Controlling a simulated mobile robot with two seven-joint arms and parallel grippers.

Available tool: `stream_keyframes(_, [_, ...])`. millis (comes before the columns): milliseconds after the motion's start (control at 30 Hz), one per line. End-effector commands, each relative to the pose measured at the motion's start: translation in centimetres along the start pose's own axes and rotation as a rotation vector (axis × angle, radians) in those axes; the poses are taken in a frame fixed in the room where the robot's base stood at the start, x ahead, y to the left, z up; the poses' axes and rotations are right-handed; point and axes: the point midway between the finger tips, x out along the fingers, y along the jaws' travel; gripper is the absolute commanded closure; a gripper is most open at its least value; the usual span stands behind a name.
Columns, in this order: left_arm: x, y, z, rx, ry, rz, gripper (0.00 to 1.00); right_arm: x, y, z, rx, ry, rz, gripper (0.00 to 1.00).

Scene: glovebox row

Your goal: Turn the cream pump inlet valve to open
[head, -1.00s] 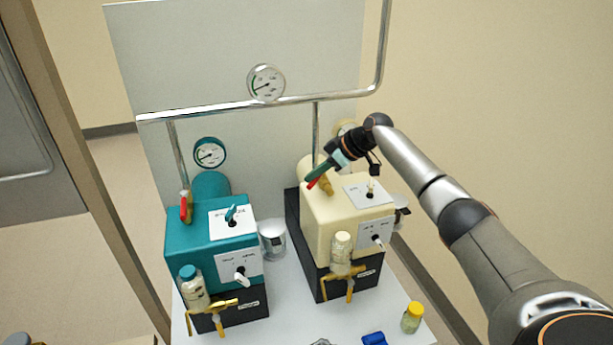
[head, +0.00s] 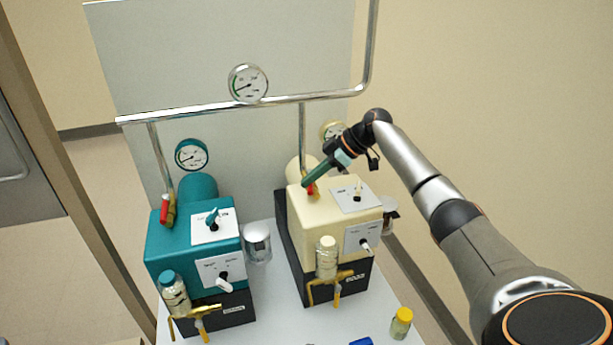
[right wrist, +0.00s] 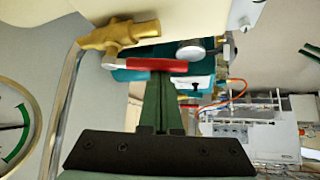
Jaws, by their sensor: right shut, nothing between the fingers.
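The cream pump (head: 310,220) stands on the right of the white bench. Its inlet valve has a brass body (right wrist: 118,36) and a red lever (right wrist: 155,65), at the foot of a steel pipe behind the pump's top. The red lever shows small in the head view (head: 311,188). My right gripper (head: 306,186) reaches in from the right over the pump. Its green fingers (right wrist: 158,100) are shut, empty, with their tips at the lever; whether they touch it I cannot tell. The tips partly hide the valve in the head view. My left gripper is not in view.
A teal pump (head: 165,245) with its own red-levered valve (head: 165,208) stands to the left. A steel pipe with a gauge (head: 248,83) crosses above both. A yellow-capped vial (head: 401,323) and a blue item (head: 361,342) lie at the bench front.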

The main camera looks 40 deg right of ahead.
Motion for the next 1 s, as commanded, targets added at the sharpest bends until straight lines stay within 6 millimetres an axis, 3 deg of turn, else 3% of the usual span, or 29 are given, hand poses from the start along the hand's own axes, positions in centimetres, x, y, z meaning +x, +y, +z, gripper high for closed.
stream_keyframes(1000, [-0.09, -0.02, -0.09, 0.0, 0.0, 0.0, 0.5, -0.97, 0.12, 1.09, 0.004, -0.001, 0.004, 1.0])
